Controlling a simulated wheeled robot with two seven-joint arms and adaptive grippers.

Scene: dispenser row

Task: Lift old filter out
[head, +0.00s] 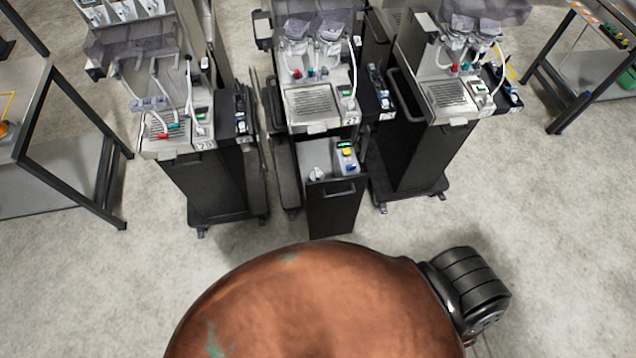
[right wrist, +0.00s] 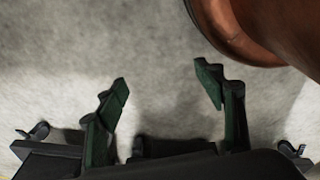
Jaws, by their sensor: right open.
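The middle dispenser (head: 318,95) has its black lower drawer (head: 332,205) pulled out toward me. I cannot tell which of these, if any, is the old filter. My right gripper (right wrist: 165,82) is open and empty in the right wrist view, over bare floor and away from the dispensers. Neither gripper shows in the head view.
A left dispenser (head: 178,143) and a right dispenser (head: 447,100) stand on wheeled black cabinets on either side. A bench frame (head: 75,160) stands at far left, a table (head: 590,60) at upper right. Grey floor (head: 560,220) is clear in front.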

